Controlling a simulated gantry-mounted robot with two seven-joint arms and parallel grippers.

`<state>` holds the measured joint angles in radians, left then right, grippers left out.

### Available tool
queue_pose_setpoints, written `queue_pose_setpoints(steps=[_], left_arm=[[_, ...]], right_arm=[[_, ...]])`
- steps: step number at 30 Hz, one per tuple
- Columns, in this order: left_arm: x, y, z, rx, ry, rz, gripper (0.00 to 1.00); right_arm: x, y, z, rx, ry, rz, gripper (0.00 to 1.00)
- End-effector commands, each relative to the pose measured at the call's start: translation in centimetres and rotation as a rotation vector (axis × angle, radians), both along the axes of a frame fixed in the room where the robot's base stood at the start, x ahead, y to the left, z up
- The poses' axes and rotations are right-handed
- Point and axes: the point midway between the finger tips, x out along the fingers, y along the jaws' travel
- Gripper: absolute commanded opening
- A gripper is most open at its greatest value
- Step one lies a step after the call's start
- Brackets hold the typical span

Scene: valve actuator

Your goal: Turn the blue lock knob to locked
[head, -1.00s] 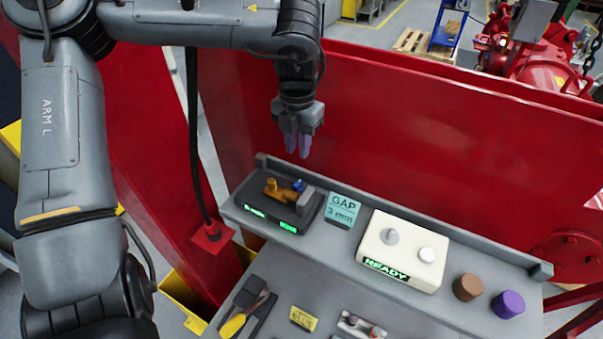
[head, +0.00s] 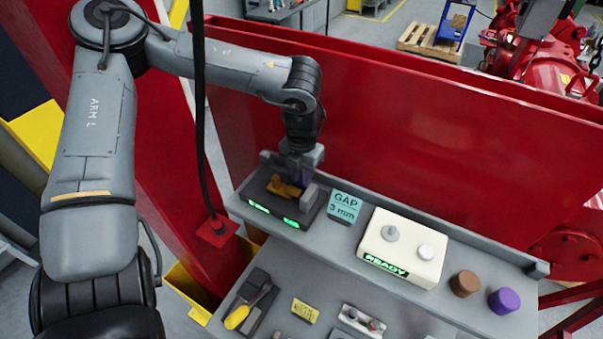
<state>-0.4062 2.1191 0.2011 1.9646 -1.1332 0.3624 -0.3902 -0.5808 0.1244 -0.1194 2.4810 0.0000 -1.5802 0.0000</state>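The dark valve unit (head: 262,214) with green lit displays sits at the left end of the grey shelf. A brass-coloured fitting (head: 282,188) lies on top of it. My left gripper (head: 298,178) points down right over the back of the unit, close to or at the place of the blue lock knob. The gripper and wrist hide the blue knob, so I cannot tell whether the fingers touch it or how far they are apart. My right gripper is not in view.
A teal "GAP 3 mm" sign (head: 345,205) stands right of the unit. Farther right are a cream box (head: 388,257) reading READY, a brown knob (head: 465,284) and a purple knob (head: 504,301). A red wall (head: 420,150) rises behind. A black cable (head: 201,130) hangs left.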

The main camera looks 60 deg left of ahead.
Motion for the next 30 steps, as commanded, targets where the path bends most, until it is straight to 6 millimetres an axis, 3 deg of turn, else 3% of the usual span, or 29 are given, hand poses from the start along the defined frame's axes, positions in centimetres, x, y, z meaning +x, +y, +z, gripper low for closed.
queue_pose_setpoints(steps=[6,11,22,30], left_arm=[[0.0,0.0,0.0,0.0,0.0,0.0,0.23],[0.0,0.0,0.0,0.0,0.0,0.0,0.0],[0.0,0.0,0.0,0.001,-0.002,-0.027,0.0],[0.1,0.0,-0.1,0.001,-0.003,-0.165,0.0]], right_arm=[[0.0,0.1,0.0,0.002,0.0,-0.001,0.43],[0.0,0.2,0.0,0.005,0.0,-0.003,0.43],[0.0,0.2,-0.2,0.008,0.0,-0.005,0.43],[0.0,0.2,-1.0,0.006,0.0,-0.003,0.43]])
